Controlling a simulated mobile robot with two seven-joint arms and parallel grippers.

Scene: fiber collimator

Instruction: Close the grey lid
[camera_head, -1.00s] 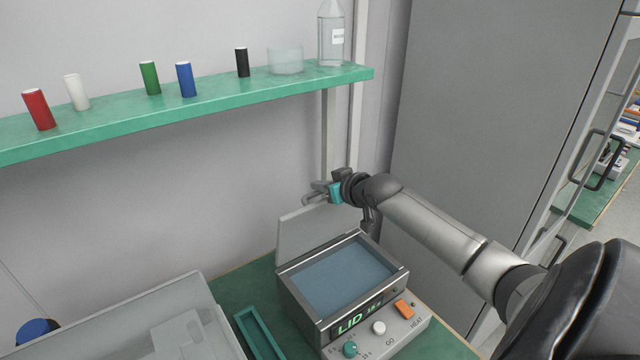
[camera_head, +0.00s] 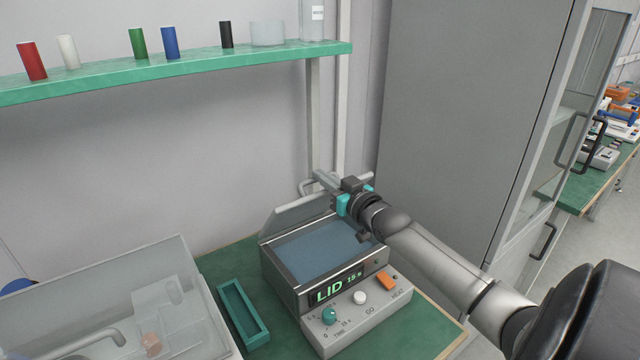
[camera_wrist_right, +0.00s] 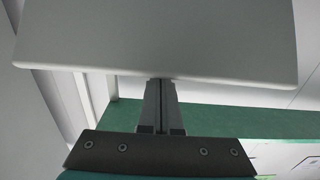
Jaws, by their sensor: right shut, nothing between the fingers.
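The grey lid (camera_head: 298,212) is hinged at the back of the curing box (camera_head: 283,278) and leans over the box's rear part. The box is still open, with its blue-grey inside (camera_head: 320,245) showing and "LID" lit in green on its front. My right gripper (camera_head: 322,180) is shut and empty, at the raised edge of the lid, apparently behind it. In the right wrist view the lid is a wide pale panel (camera_wrist_right: 160,40), and the shut fingers (camera_wrist_right: 160,100) reach its edge; contact looks likely. My left gripper is not in view.
A green tray (camera_head: 243,312) and a clear-walled case (camera_head: 130,290) stand left of the box. A green shelf (camera_head: 180,72) with several coloured cylinders hangs above. A tall grey cabinet (camera_head: 465,110) stands at the right. The box front has a knob and buttons.

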